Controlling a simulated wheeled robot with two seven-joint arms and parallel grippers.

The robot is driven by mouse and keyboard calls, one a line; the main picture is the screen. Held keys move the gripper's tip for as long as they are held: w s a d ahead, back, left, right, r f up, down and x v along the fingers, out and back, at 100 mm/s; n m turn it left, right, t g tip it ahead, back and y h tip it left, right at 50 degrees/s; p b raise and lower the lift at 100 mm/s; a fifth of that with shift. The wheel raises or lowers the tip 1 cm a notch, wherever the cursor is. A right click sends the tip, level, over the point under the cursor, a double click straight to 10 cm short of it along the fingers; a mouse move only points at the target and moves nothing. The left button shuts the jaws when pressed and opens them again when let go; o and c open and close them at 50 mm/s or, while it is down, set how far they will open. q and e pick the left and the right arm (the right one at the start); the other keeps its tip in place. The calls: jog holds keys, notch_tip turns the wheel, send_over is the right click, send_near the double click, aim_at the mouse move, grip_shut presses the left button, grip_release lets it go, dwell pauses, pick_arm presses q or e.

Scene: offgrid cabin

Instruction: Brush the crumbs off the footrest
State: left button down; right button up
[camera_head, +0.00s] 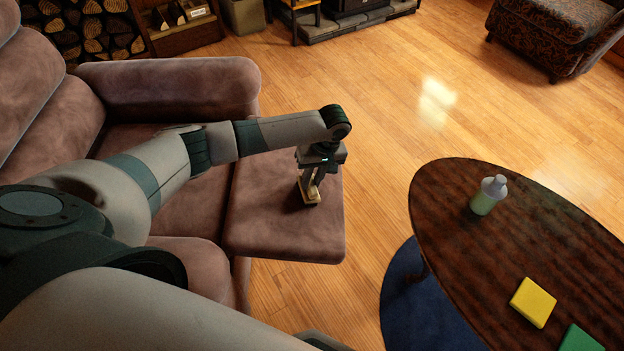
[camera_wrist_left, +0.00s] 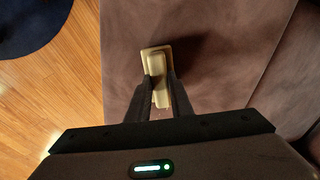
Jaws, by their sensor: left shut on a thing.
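The footrest (camera_head: 285,232) is the brown padded panel extended from the front of the sofa; it also fills the middle of the left wrist view (camera_wrist_left: 225,80). My left gripper (camera_head: 309,188) points down over it, near its right side. The gripper is shut on a small pale yellow brush (camera_head: 313,201), whose block shows between the dark fingers in the left wrist view (camera_wrist_left: 157,60). The brush is at or just above the footrest; I cannot tell if it touches. I cannot make out any crumbs. My right gripper is not in view.
The sofa's armrest (camera_head: 170,85) is behind my arm. Bare wood floor separates footrest and table.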

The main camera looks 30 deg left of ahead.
pick_arm(q)
jog(key=shift+w+a, duration=0.45)
jog(key=shift+w, duration=0.4)
jog(key=shift+w+a, duration=0.4)
jog(key=shift+w, duration=0.5)
jog(key=shift+w+a+f+b, duration=0.1)
jog(key=shift+w+a+b, duration=0.35)
jog(key=shift+w, duration=0.4)
jog(key=shift+w+a+b, duration=0.3)
jog(key=shift+w+a, duration=0.25)
jog(key=shift+w, duration=0.3)
jog(key=shift+w+a+b, duration=0.35)
jog(key=shift+w, duration=0.3)
jog(key=shift+w+a+b, duration=0.3)
jog(key=shift+w+b, duration=0.05)
jog(key=shift+w, duration=0.25)
jog(key=shift+w+a, duration=0.25)
jog(key=shift+w, duration=0.3)
